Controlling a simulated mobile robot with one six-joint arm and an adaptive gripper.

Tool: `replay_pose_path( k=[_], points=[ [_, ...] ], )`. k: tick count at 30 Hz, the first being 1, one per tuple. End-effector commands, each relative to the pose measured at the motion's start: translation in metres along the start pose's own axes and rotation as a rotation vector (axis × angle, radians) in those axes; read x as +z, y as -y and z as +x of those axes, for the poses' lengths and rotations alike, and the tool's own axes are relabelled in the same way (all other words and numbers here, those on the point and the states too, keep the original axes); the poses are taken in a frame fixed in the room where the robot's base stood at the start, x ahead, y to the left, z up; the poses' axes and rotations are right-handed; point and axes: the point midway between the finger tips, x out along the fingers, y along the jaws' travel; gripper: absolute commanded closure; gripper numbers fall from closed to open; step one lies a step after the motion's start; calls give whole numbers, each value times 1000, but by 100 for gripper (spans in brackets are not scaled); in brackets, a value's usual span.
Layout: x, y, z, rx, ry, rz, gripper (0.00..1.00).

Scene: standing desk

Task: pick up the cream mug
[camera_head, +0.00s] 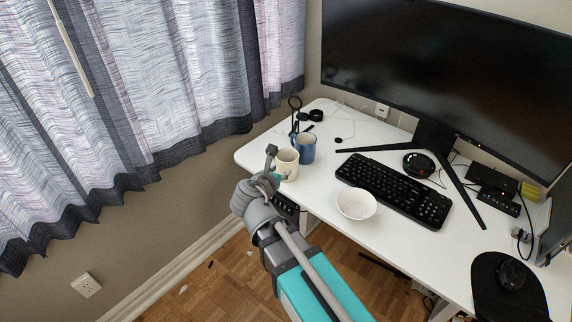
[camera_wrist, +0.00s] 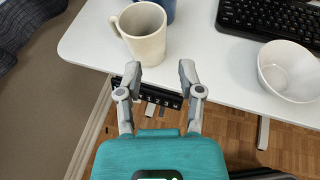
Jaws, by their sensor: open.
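The cream mug (camera_head: 287,165) stands upright near the left front edge of the white desk, partly hidden by my gripper in the head view. In the wrist view the cream mug (camera_wrist: 146,36) stands just beyond my fingertips, with its handle pointing left. My gripper (camera_wrist: 159,72) is open and empty at the desk's front edge, with a gap between its fingers and the mug. In the head view my gripper (camera_head: 271,163) shows beside the mug, on its left. A blue mug (camera_head: 304,147) stands right behind the cream one.
A white bowl (camera_head: 356,204) sits on the desk (camera_head: 318,185) to the right of the mugs. A black keyboard (camera_head: 394,190) lies behind it, below a large monitor (camera_head: 450,70). Curtains (camera_head: 150,90) hang at the left. Bare desk lies between the mugs and the bowl.

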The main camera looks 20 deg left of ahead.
Motion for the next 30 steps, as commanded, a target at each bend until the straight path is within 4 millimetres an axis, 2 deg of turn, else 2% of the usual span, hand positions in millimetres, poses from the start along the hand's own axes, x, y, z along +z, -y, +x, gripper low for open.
replay_pose_path(
  k=[8, 21, 30],
  points=[
    [0, 4, 21, -10, -1, 4, 51],
    [0, 6, 82, -11, 0, 5, 51],
    [2, 7, 91, -10, 0, 5, 51]
  ],
)
